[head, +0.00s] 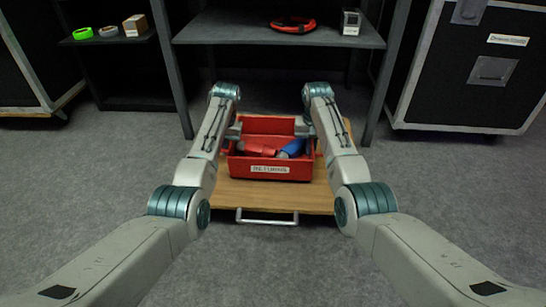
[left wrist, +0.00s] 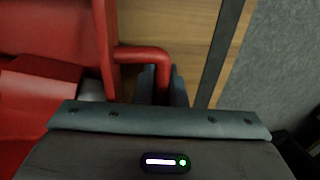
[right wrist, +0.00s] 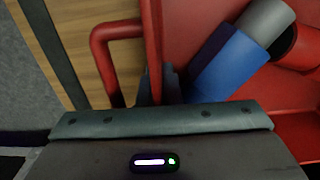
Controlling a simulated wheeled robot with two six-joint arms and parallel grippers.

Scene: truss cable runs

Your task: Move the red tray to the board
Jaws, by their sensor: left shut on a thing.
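The red tray (head: 270,172) is in the middle of the head view, level, with a white label on its near wall. It holds a red piece (head: 258,149) and a blue cylinder with a grey end (head: 292,148). It appears over the far part of the wooden board (head: 270,196); I cannot tell whether it touches it. My left gripper (head: 235,131) is shut on the tray's left handle (left wrist: 140,55). My right gripper (head: 306,130) is at the tray's right wall, beside the right handle (right wrist: 104,65); its fingers straddle the wall, but their grip is unclear.
The board has a metal bar handle (head: 266,218) at its near edge. A dark shelf unit (head: 280,32) stands behind, with a red cable coil (head: 293,25) on top. Black cases stand left (head: 25,60) and right (head: 470,90). Grey floor is clear beside the board.

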